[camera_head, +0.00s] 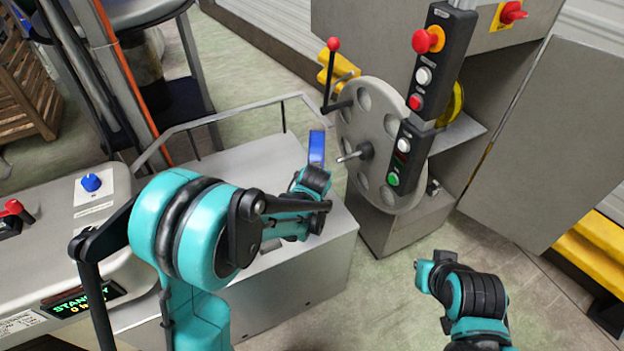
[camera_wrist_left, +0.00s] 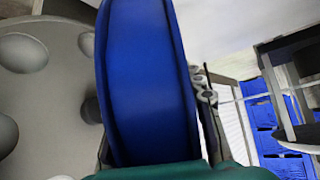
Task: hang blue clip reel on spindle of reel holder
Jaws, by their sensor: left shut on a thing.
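The blue clip reel (camera_head: 317,147) is seen nearly edge-on in the head view, held up at the end of my left arm. My left gripper (camera_head: 316,168) is shut on it; its fingers are mostly hidden. In the left wrist view the blue reel (camera_wrist_left: 150,85) fills the middle. The reel holder is a large grey disc with round holes (camera_head: 378,102), with a metal spindle (camera_head: 350,157) sticking out toward the left. The reel is left of the spindle tip and looks apart from it. The disc also shows in the left wrist view (camera_wrist_left: 40,110). My right gripper (camera_head: 428,274) is at lower right, its jaws unclear.
A control post with buttons (camera_head: 429,75) stands in front of the disc's right side. A red-knobbed lever (camera_head: 332,75) rises at its upper left. A grey machine bed with a rail (camera_head: 240,160) lies under my left arm. Floor is clear at lower right.

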